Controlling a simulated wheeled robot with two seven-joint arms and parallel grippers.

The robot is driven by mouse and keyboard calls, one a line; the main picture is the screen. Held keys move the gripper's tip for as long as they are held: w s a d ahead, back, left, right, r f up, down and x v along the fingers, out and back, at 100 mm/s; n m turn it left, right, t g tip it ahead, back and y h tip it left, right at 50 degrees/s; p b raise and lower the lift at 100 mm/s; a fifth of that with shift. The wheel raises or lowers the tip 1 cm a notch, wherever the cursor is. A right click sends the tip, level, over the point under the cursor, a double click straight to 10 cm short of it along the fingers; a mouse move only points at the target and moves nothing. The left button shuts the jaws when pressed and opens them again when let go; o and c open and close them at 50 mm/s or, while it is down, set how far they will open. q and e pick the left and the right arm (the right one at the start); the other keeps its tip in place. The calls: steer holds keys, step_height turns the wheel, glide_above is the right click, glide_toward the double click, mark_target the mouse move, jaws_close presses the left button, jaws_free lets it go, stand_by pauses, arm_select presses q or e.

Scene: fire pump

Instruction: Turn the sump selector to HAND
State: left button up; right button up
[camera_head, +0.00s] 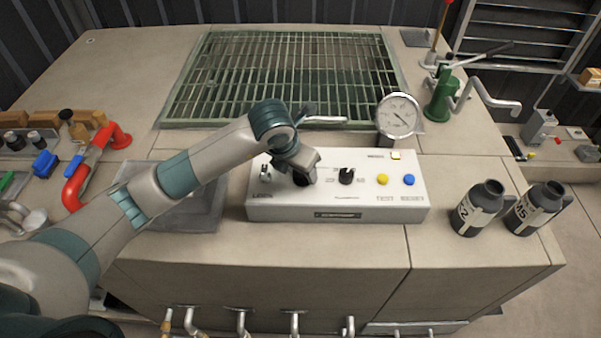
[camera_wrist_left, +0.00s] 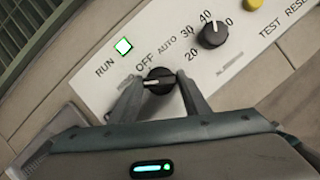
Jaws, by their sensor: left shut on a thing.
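The sump selector (camera_wrist_left: 158,80) is a black knob with a white pointer mark, on a white control box (camera_head: 335,206). My left gripper (camera_wrist_left: 158,92) is shut on this knob, with one finger on each side. The pointer mark points left in the wrist view, to the left of the OFF label. In the head view my left gripper (camera_head: 303,181) covers most of the knob. My right gripper is not in view.
The box also carries a numbered black dial (camera_head: 346,176), a toggle (camera_head: 265,172), yellow (camera_head: 382,180) and blue (camera_head: 409,180) buttons and a lit RUN lamp (camera_wrist_left: 123,46). A gauge (camera_head: 399,115) stands behind. Two dark bottles (camera_head: 480,208) stand right.

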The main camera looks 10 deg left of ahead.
arm_select(q)
steer(key=shift+r+n, duration=0.1)
steer(key=shift+n, duration=0.4)
steer(key=o, duration=1)
steer(key=shift+o, duration=0.2)
